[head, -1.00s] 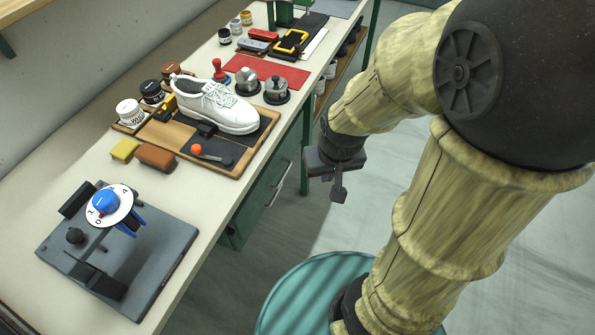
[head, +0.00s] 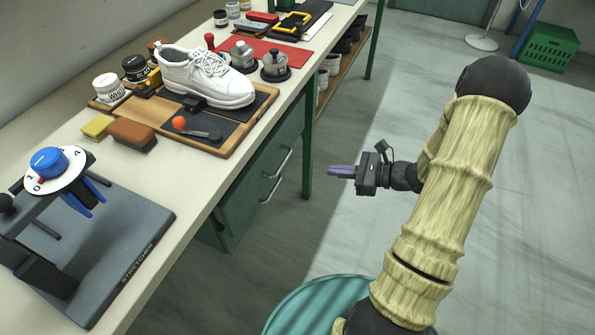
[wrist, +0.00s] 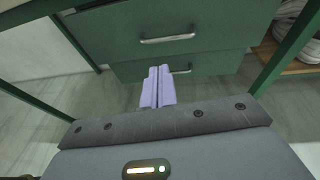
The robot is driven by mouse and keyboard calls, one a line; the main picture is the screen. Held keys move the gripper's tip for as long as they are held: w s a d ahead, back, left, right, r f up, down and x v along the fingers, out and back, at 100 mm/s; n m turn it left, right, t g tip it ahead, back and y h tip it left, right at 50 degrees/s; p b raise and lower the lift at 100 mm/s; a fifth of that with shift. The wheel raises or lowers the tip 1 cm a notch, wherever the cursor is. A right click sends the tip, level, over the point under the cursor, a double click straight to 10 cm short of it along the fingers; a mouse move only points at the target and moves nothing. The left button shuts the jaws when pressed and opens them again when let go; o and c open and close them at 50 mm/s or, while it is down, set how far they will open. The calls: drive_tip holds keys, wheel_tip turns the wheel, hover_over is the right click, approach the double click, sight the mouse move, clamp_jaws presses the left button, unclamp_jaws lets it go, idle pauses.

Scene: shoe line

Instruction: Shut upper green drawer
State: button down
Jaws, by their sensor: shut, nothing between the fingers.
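The upper green drawer (head: 262,160) is under the bench, with a silver bar handle (head: 284,163). In the wrist view its front (wrist: 110,28) fills the top, with the handle (wrist: 167,38) across it. It looks nearer than the lower green drawer (wrist: 222,62) and seems to stand out past it; how far I cannot tell. My gripper (head: 330,171) is in the open floor space right of the drawers, pointing at them and apart from them. Its purple fingers (wrist: 158,72) are shut together and empty, appearing below the upper handle in the wrist view.
Green bench legs (head: 308,150) stand beside the drawers. The bench top (head: 190,190) carries a white shoe (head: 207,75), a wooden board (head: 262,98) and a stretcher device (head: 125,245). A shelf (head: 345,72) holds pots farther back. The floor around my gripper is clear.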

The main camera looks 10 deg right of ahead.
drive_tip(key=shift+w+d+f+m+t, duration=0.25)
drive_tip(key=shift+w+d+m+t, duration=0.15)
drive_tip(key=shift+d+t, duration=0.1)
drive_tip(key=shift+w+d+f+m+t, duration=0.25)
drive_tip(key=shift+d+m+t, duration=0.15)
drive_tip(key=shift+d, duration=0.1)
drive_tip(key=shift+a, duration=0.1)
drive_tip(key=b+x, duration=0.1)
drive_tip(key=x, duration=1.2)
drive_tip(key=shift+w+a+f+b, duration=0.2)
drive_tip(key=shift+a+b, duration=0.1)
drive_tip(key=shift+b, duration=0.1)
drive_tip(key=shift+r, duration=0.1)
